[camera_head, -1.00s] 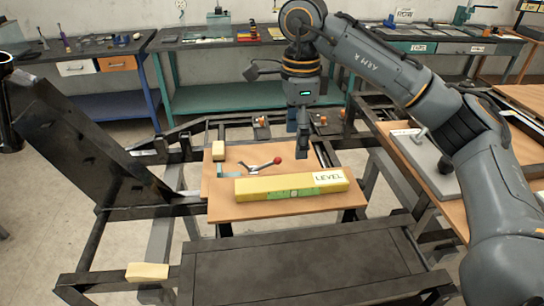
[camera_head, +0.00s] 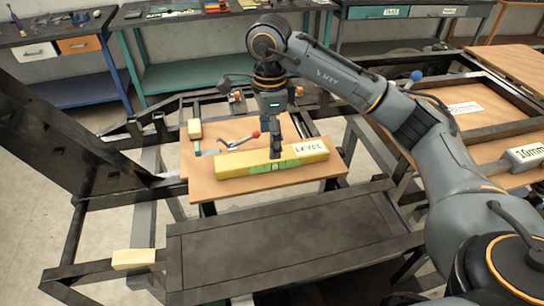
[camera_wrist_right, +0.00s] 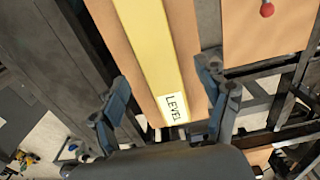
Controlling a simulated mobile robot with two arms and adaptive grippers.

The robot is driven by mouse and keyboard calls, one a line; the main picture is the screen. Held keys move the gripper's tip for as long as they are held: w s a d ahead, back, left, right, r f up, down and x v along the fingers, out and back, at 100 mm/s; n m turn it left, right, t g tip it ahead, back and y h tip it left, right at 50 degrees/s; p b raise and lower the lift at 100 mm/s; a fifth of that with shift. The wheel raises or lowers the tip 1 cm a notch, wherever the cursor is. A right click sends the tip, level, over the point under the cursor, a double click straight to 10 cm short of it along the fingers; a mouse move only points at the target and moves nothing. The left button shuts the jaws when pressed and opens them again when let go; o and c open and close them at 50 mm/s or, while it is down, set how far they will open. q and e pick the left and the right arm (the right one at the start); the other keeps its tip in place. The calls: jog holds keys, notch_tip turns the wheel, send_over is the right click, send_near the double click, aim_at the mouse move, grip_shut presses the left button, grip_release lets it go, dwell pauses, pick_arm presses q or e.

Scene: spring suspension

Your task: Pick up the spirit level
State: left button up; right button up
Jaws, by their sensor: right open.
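The spirit level is a long yellow bar (camera_head: 235,167) with a green middle section and a white LEVEL label. It lies flat on a wooden board (camera_head: 203,190). My right gripper (camera_head: 276,152) points down over the level's middle in the head view and hides a little of it. In the right wrist view my right gripper (camera_wrist_right: 168,100) is open, with one finger on each side of the level (camera_wrist_right: 150,45). The level shows between the fingers; I cannot tell how far below them it is. My left gripper is not in view.
A metal lever with a red ball (camera_head: 256,134) lies on the board behind the level. Another yellow block (camera_head: 133,259) is on the frame at front left. A dark flat panel (camera_head: 290,240) lies in front.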

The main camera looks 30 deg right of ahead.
aim_at(256, 162)
jog(key=f, duration=0.1)
jog(key=f+p, duration=0.1)
jog(key=f, duration=0.1)
jog(key=shift+s+d+f, duration=0.25)
jog(key=shift+d, duration=0.05)
jog(key=shift+f+p, duration=0.3)
jog(key=shift+f, duration=0.1)
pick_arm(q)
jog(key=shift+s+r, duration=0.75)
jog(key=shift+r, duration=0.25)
pick_arm(e)
jog(key=shift+w, duration=0.1)
jog(key=shift+c, duration=0.3)
jog(key=c, duration=1.4)
